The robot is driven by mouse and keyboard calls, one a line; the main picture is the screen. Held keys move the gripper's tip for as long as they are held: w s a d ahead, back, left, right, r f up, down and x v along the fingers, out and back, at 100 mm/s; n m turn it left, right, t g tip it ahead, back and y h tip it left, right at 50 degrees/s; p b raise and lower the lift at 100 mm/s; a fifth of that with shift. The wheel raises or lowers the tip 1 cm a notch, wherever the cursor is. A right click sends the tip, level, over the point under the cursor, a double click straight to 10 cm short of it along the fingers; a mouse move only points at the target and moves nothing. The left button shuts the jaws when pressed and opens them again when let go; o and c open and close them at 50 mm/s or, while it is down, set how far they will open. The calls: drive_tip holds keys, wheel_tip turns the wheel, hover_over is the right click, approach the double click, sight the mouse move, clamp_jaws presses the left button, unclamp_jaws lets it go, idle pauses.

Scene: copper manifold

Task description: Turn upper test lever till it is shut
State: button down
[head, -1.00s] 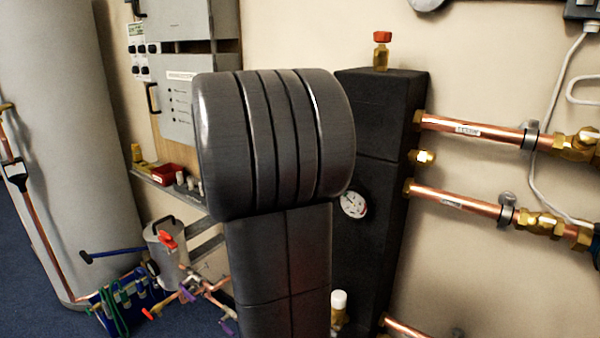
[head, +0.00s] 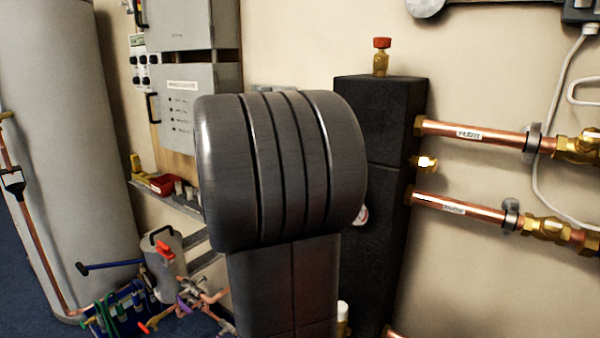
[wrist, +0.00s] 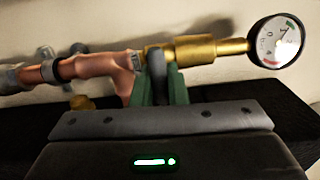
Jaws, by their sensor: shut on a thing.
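In the wrist view my gripper (wrist: 159,88) has its green fingers closed around a dark grey upright piece (wrist: 156,68), which looks like the test lever's handle. The piece stands in front of a brass valve body (wrist: 200,50). The fingers hide its lower part, so I cannot tell the lever's exact angle. A round dial gauge (wrist: 279,43) sits at the right end of the brass. A copper pipe (wrist: 95,66) joins from the left. In the head view my dark arm covers the middle and my gripper is not visible.
A tall black insulated block (head: 385,135) stands behind my arm. Copper pipes (head: 470,133) with brass fittings run right from it along the wall. A red-capped brass fitting (head: 381,57) is on top. A grey tank (head: 60,150) and several tools are at left.

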drive_tip(key=c, duration=1.5)
unclamp_jaws()
drive_tip(key=shift+o, duration=0.2)
drive_tip(key=shift+s, duration=0.1)
drive_tip(key=p+v, duration=0.1)
drive_tip(key=v, duration=1.2)
drive_tip(key=shift+s+a, duration=0.25)
drive_tip(key=shift+s, duration=0.05)
drive_tip(key=b+x, duration=0.1)
drive_tip(key=x, duration=1.3)
drive_tip(key=shift+s+a, duration=0.1)
